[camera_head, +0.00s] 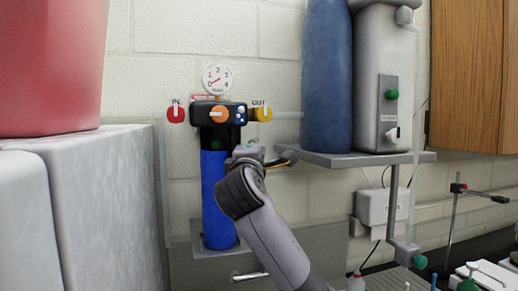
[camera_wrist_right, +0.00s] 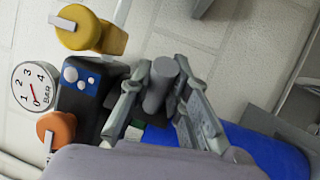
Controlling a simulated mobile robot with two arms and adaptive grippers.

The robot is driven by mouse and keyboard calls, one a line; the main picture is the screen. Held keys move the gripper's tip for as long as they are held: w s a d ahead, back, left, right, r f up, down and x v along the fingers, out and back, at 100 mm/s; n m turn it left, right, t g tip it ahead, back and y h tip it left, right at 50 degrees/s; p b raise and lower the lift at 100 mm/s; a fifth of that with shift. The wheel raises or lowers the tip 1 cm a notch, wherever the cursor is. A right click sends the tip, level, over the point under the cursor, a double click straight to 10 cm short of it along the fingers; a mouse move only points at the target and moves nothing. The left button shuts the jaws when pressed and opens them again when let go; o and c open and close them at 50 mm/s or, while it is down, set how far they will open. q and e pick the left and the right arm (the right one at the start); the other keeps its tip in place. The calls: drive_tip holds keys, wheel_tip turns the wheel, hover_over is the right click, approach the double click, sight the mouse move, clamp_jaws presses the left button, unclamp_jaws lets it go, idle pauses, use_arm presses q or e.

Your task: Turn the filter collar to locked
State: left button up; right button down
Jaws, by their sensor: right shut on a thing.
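The filter has a black head (camera_head: 205,114) and an upright blue housing (camera_head: 216,210) on the wall. The dark filter collar (camera_head: 212,138) sits between them, partly hidden by my right gripper. My right gripper (camera_head: 250,152) is at the collar's right front side. In the right wrist view, the fingers of my right gripper (camera_wrist_right: 160,88) are shut on a grey round collar handle (camera_wrist_right: 160,82) that sticks out towards the camera. A small green patch (camera_wrist_right: 135,132) shows beside the fingers; its marking cannot be read. My left gripper is out of view.
A red IN valve (camera_head: 176,113), orange knob (camera_head: 219,115), yellow OUT valve (camera_head: 263,113) and gauge (camera_head: 217,78) surround the head. A shelf (camera_head: 350,158) with a blue tank (camera_head: 327,80) is close on the right. A grey block (camera_head: 100,210) stands at left.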

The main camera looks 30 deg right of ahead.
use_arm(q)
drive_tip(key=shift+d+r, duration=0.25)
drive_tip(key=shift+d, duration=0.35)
use_arm(e)
drive_tip(key=shift+s+a+m+g+h, duration=0.3)
drive_tip(key=shift+a+m+g+h, duration=0.45)
drive_tip(key=shift+g+h, duration=0.2)
drive_tip(key=shift+s+a+m+g+h, duration=0.25)
drive_tip(key=shift+a+m+g+h, duration=0.35)
drive_tip(key=shift+m+g+h, duration=0.25)
drive_tip(key=shift+s+a+m+g+h, duration=0.3)
drive_tip(key=shift+a+m+g+h, duration=0.4)
drive_tip(key=shift+g+h, duration=0.25)
drive_tip(key=c, duration=1.5)
unclamp_jaws()
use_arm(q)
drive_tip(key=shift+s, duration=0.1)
use_arm(e)
drive_tip(key=shift+r, duration=0.1)
